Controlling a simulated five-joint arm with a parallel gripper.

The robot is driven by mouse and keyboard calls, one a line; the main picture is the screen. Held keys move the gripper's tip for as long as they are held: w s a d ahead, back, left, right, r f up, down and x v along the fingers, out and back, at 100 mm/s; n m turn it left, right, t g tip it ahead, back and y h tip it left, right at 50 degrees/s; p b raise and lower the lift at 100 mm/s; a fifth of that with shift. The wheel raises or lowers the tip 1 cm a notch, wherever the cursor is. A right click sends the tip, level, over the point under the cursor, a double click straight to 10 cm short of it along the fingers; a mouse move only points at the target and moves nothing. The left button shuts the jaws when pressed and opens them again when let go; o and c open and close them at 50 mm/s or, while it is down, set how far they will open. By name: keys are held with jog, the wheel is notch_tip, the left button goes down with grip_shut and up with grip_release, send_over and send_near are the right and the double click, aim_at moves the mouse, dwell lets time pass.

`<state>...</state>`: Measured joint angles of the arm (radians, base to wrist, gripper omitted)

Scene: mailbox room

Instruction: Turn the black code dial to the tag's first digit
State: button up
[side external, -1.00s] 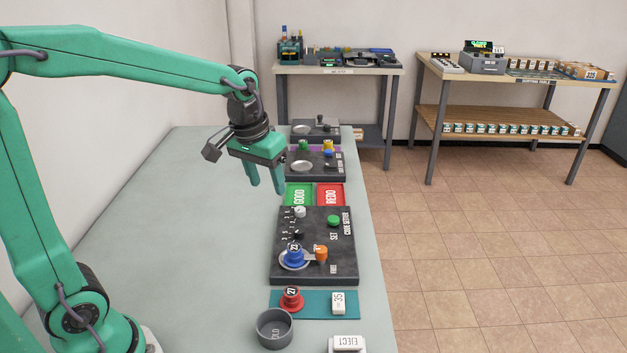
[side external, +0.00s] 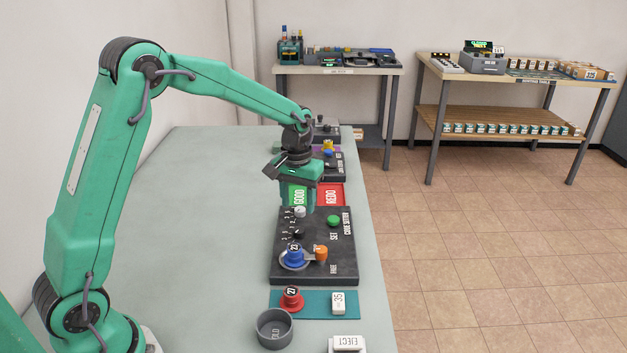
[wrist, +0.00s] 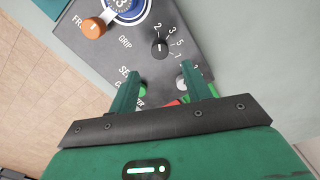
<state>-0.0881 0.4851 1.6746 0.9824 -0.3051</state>
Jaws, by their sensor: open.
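The black code dial (side external: 298,234) is a small round knob on the dark code setter panel (side external: 344,262). In the wrist view the black dial (wrist: 159,48) has a white pointer mark, with small digits printed around it. A white dial (side external: 300,211) sits farther back on the same panel; it is partly hidden by a finger in the wrist view. A white tag (side external: 338,303) on the teal mat appears to read 35. My gripper (wrist: 160,72) is open and empty, above the panel's far end. The black dial lies ahead of the fingertips, apart from them.
A blue piece (side external: 294,255) sits on the panel beside an orange lever (side external: 321,253). A green SET button (side external: 333,221) is to the right. A red piece (side external: 291,298), a grey cup (side external: 275,328) and an EJECT block (side external: 346,343) stand nearer. The table's left side is clear.

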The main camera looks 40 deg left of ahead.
aim_at(299, 229)
jog(key=shift+f, duration=0.2)
jog(key=shift+f, duration=3.7)
jog(key=c, duration=1)
